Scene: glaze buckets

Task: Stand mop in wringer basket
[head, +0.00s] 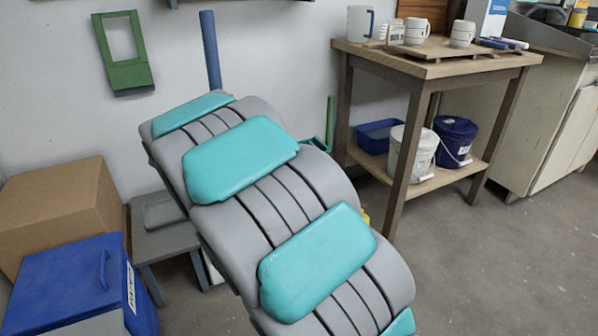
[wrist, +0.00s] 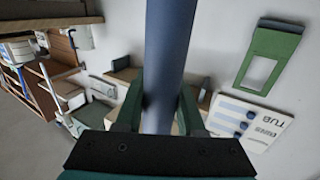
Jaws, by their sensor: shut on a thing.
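The mop's blue handle (head: 210,50) stands nearly upright against the wall in the head view, rising from behind my arm. In the wrist view the handle (wrist: 168,60) runs between the two green fingers of my gripper (wrist: 160,112), which is shut on it. My gripper is hidden behind my arm in the head view. The mop head is not visible. A green upright bar and edge (head: 330,122), possibly part of the wringer, show just right of my arm. The basket itself is hidden or cannot be made out.
A wooden table (head: 440,68) with mugs stands at right. Its lower shelf holds a blue tub (head: 377,135), a white bucket (head: 412,150) and a dark blue bucket (head: 455,140). A cardboard box (head: 60,205), blue box (head: 75,290) and grey stool (head: 160,240) stand left. Floor at right is clear.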

